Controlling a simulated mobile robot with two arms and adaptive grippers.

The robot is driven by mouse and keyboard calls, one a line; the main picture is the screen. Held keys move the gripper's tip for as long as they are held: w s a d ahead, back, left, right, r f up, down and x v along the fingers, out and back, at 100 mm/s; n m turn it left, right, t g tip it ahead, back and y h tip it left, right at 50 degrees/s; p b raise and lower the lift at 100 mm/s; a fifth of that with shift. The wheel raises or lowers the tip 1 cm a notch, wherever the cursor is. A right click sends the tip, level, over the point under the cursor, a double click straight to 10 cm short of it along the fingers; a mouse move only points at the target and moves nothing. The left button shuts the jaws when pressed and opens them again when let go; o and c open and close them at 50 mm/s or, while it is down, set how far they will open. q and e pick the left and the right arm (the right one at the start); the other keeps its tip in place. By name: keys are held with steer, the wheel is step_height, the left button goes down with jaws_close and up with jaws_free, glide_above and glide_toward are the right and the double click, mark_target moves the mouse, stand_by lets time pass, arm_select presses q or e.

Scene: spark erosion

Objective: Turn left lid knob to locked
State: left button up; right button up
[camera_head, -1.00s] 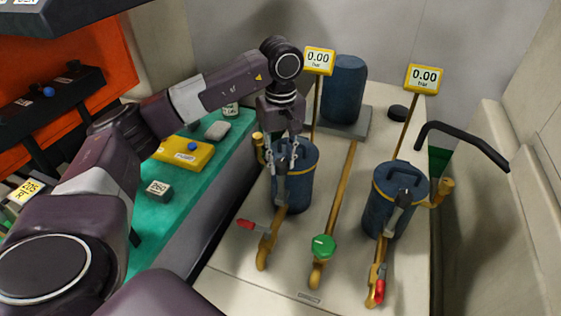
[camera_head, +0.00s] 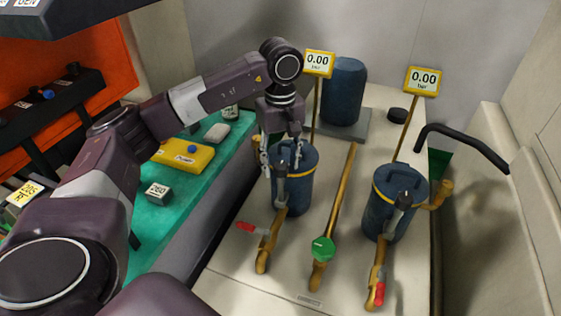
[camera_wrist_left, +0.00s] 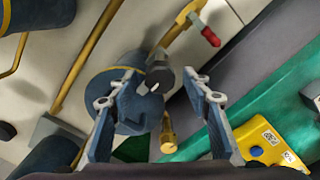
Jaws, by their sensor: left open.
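The left lid knob (camera_head: 282,160), a dark grey upright handle, stands at the front of the left blue canister (camera_head: 300,190). In the left wrist view the knob (camera_wrist_left: 158,76) shows its pale end, just beyond the gap between the fingers, above the round blue lid (camera_wrist_left: 112,95). My left gripper (camera_head: 281,157) is over this canister with its fingers spread to either side of the knob. It also shows in the left wrist view (camera_wrist_left: 160,100), open and empty. Whether a finger touches the knob cannot be told. My right gripper is out of view.
A second blue canister (camera_head: 385,212) with its own knob stands to the right. Brass pipes with a green valve (camera_head: 322,248) and red-handled valves (camera_head: 245,227) lie in front. Gauges reading 0.00 (camera_head: 319,63) rise behind. A teal bench (camera_head: 170,215) is at left.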

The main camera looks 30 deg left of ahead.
mark_target(280, 164)
arm_select(q)
step_height(280, 164, up, 12)
stand_by(0.5)
steer(key=shift+f, duration=0.1)
stand_by(0.4)
